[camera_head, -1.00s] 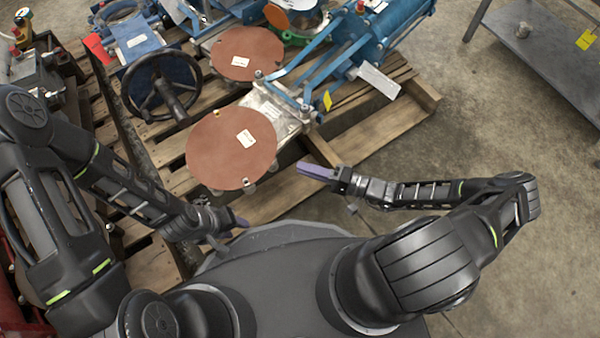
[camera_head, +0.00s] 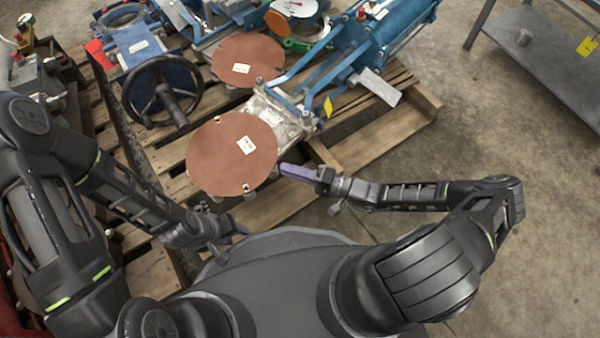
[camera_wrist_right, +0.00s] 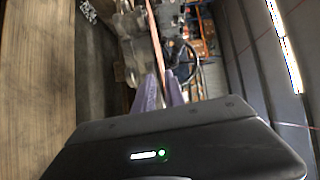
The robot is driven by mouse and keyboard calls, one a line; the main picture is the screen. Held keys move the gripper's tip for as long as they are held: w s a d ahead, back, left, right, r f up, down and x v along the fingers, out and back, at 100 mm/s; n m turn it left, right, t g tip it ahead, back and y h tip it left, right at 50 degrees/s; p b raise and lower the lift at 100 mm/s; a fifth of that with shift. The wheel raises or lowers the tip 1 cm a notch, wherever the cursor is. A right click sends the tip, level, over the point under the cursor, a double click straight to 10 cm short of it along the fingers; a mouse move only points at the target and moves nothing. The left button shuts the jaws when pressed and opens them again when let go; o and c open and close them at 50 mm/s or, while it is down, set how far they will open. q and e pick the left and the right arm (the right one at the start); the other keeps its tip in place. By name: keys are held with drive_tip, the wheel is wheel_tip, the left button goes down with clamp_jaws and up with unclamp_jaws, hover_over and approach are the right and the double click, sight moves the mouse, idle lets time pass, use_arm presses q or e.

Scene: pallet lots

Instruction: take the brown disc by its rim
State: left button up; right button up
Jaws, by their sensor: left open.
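The near large brown disc (camera_head: 205,160) has a white tag on its face and sits at the front of the blue and silver valve assembly. My right gripper (camera_head: 283,168) has purple fingers and points left, with its tips right by the disc's right rim. In the right wrist view the disc shows edge-on as a thin brown strip (camera_wrist_right: 156,35), running down to the gap between the open fingertips (camera_wrist_right: 160,78). I cannot tell whether they touch it. My left gripper (camera_head: 243,229) is open and low, below the disc and apart from it.
A second brown disc (camera_head: 248,60) lies further back. A black handwheel (camera_head: 162,92) stands left of the discs. The wooden pallet (camera_head: 350,157) carries the valves. A grey metal table (camera_head: 545,50) stands at the upper right. Concrete floor is clear at right.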

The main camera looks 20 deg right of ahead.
drive_tip(key=shift+x, duration=2.1)
drive_tip(key=shift+c, duration=0.5)
clamp_jaws()
drive_tip(key=shift+r, duration=0.2)
drive_tip(key=shift+r+p, duration=0.9)
drive_tip(key=shift+p, duration=0.15)
